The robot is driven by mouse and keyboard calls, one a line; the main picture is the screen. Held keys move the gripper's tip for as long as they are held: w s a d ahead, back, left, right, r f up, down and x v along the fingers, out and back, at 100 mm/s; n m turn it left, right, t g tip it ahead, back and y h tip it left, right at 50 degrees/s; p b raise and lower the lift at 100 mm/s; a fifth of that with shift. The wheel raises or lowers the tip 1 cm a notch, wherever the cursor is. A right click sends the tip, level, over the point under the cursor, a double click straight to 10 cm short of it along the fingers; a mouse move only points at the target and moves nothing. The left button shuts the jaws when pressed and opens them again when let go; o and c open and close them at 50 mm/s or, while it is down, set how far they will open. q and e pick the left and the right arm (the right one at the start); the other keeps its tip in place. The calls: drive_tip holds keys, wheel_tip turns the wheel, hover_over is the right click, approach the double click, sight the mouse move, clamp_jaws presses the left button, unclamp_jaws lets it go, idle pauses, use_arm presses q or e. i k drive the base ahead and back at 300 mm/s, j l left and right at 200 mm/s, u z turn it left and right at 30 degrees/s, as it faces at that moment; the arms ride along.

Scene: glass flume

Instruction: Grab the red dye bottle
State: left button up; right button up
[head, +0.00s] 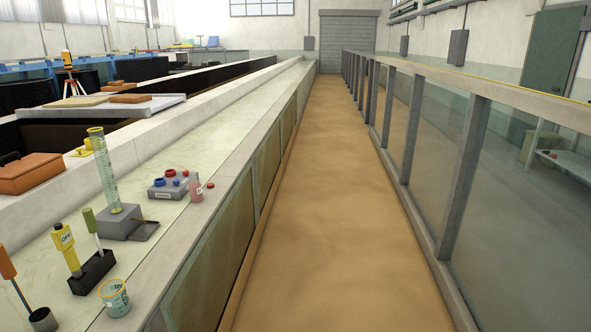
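A small translucent pinkish-red container (196,191) with a pale label stands on the left ledge, near its right edge. It looks like the red dye bottle, but it is too small to be sure. A small red piece (210,185) shows just to its right. Next to it on the left is a grey block (160,192) with a white label and blue and red round caps (171,173) on top. Neither of my grippers is in view.
Nearer on the ledge are a tall graduated cylinder (104,170) on a grey base, a yellow meter (67,248) and green-handled tool in a black holder (92,273), a teal beaker (115,297) and an orange-handled tool in a cup (42,319). The sandy channel (330,220) is clear.

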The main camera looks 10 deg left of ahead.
sight(195, 187)
drive_tip(key=i+u, duration=0.1)
drive_tip(key=i, duration=0.8)
drive_tip(key=i+l+u, duration=0.1)
drive_tip(key=i, duration=0.85)
drive_tip(key=l, duration=0.1)
